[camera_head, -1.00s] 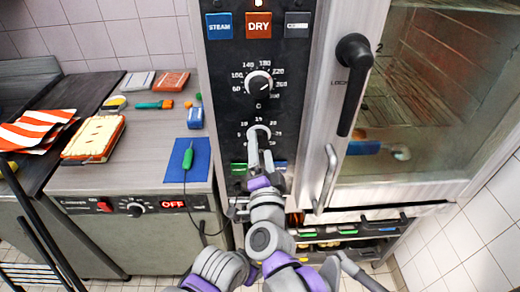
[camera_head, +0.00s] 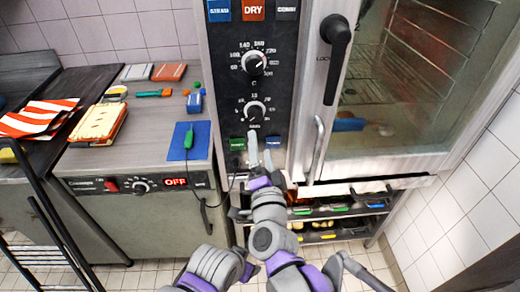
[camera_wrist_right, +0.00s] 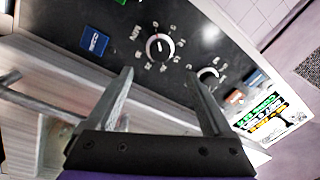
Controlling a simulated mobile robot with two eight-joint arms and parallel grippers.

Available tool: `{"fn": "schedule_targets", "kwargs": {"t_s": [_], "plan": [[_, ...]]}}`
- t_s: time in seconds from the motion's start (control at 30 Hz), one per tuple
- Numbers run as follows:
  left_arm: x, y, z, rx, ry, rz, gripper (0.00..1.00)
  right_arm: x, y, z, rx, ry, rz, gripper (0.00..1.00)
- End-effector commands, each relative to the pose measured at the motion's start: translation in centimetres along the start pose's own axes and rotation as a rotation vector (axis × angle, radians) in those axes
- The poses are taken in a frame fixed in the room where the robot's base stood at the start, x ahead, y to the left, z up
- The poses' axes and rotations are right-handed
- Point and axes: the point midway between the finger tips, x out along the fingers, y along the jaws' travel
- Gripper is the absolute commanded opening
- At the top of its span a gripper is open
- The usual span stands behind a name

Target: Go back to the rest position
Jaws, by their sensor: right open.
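My right gripper (camera_head: 261,150) is open and empty in the head view, in front of the lower part of the black oven panel (camera_head: 222,75). Its fingertips show below the lower timer knob (camera_head: 254,110), between the green and blue buttons, and appear apart from the knob. In the right wrist view the two fingers (camera_wrist_right: 160,85) are spread with nothing between them. A dial (camera_wrist_right: 160,47) and a blue button (camera_wrist_right: 94,41) show beyond them. My left gripper is not in view.
The oven door (camera_head: 400,100) with its long handle (camera_head: 332,60) is on the right. A black rack (camera_head: 40,205) stands at lower left.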

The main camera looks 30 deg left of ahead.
Motion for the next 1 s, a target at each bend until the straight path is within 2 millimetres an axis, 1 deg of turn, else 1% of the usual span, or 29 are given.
{"fn": "schedule_targets", "kwargs": {"t_s": [0.33,0.37,0.47,0.53,0.57,0.6,0.67,0.7,0.77,0.8,0.87,0.9,0.97,1.0], "plan": [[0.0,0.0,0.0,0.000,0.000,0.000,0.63,-0.1,0.1,-0.2,-0.006,-0.002,0.003,0.85],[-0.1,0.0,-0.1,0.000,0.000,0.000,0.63,-0.2,0.2,-0.5,-0.016,-0.006,0.007,0.85],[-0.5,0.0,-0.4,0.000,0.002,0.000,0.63,-1.2,1.5,-2.4,-0.092,-0.046,0.043,0.85],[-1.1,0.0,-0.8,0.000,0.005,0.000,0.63,-2.9,3.4,-4.5,-0.188,-0.101,0.099,0.85],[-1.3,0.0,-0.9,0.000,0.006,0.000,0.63,-3.9,4.5,-5.6,-0.237,-0.131,0.134,0.85],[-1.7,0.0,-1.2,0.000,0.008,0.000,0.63,-5.7,6.2,-7.0,-0.304,-0.176,0.190,0.85],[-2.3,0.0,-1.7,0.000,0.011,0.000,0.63,-8.8,9.1,-9.0,-0.403,-0.252,0.290,0.85],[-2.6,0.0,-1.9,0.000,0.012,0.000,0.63,-11.1,11.0,-10.0,-0.457,-0.300,0.358,0.85],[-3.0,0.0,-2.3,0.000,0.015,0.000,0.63,-14.5,13.6,-11.4,-0.523,-0.370,0.462,0.85],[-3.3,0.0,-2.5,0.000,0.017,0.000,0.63,-17.0,15.2,-12.2,-0.558,-0.415,0.534,0.85],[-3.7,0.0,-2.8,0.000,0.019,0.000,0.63,-20.7,17.4,-13.2,-0.600,-0.479,0.640,0.85],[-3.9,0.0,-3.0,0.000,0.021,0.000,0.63,-23.2,18.7,-13.8,-0.618,-0.519,0.708,0.85],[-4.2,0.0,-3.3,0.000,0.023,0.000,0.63,-26.6,20.3,-14.5,-0.637,-0.573,0.803,0.85],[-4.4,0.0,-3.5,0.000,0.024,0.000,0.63,-28.7,21.1,-14.9,-0.644,-0.605,0.860,0.85]]}}
